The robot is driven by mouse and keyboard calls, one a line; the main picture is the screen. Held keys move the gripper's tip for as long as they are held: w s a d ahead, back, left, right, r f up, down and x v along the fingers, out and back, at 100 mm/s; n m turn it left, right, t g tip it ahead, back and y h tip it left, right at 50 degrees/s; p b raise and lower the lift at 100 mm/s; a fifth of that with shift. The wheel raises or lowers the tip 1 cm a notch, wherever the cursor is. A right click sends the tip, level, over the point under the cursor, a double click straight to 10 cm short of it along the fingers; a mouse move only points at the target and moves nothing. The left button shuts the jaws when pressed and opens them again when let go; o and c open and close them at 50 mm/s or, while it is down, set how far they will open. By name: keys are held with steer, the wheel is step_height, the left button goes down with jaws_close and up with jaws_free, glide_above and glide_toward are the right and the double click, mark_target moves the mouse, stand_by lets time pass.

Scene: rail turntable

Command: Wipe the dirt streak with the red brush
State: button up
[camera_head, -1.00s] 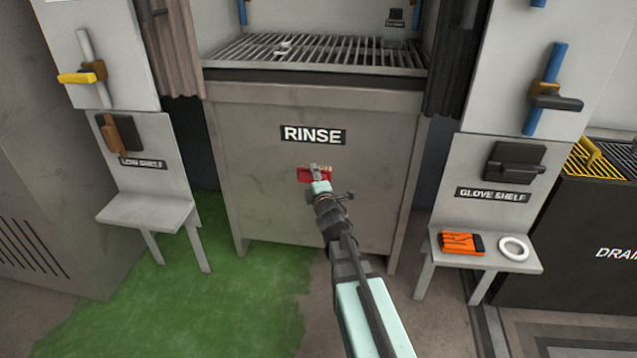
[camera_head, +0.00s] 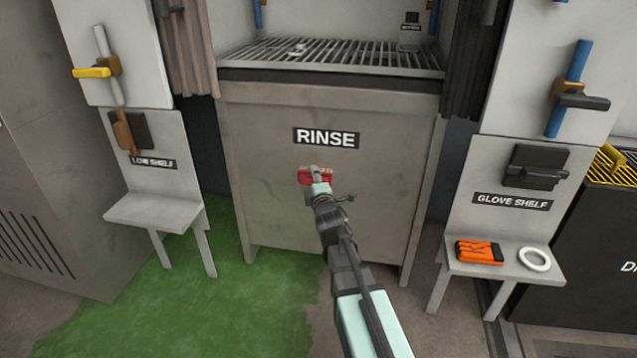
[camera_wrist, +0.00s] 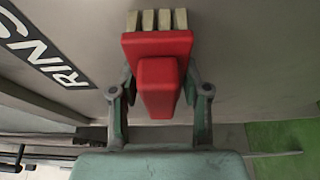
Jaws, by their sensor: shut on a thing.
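The red brush (camera_head: 305,175) is held by my gripper (camera_head: 320,186) in front of the grey RINSE cabinet (camera_head: 370,190), a little below and left of its label. In the wrist view the brush (camera_wrist: 137,45) has a red block, a red handle and several pale bristle tufts at the top of the picture. My gripper (camera_wrist: 160,95) is shut with a finger on each side of the handle. The bristles are close to the grey panel; I cannot tell whether they touch it. I cannot make out a distinct dirt streak in either view.
A slatted grate (camera_head: 330,55) tops the cabinet, with curtains at both sides. The low shelf (camera_head: 150,212) stands left, bare. The glove shelf (camera_head: 500,268) at right holds orange gloves (camera_head: 479,251) and a white ring (camera_head: 534,259). Green floor (camera_head: 210,300) lies at lower left.

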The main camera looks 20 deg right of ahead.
mark_target(300, 174)
steer(key=shift+w+a, duration=0.2)
steer(key=shift+a, duration=0.15)
steer(key=shift+w+a+r+p, duration=0.2)
steer(key=shift+w+a+p, duration=0.4)
steer(key=shift+p, duration=0.4)
steer(key=a+p, duration=0.1)
steer(key=p, duration=0.2)
steer(key=shift+w, duration=0.25)
steer(key=shift+c, duration=0.5)
steer(key=shift+w+a+f+p, duration=0.1)
steer(key=shift+w+a+p, duration=0.1)
steer(key=shift+p, duration=0.8)
steer(key=shift+a+p, duration=0.1)
steer(key=shift+p, duration=0.25)
steer(key=shift+w+a+p, duration=0.2)
steer(key=shift+a+p, duration=0.05)
steer(key=shift+p, duration=0.5)
steer(key=a+p, duration=0.1)
steer(key=p, duration=0.3)
steer(key=shift+w+a, duration=0.35)
steer(key=shift+a, duration=0.05)
steer(key=shift+a+p, duration=0.35)
steer(key=shift+p, duration=0.2)
steer(key=shift+f, duration=0.1)
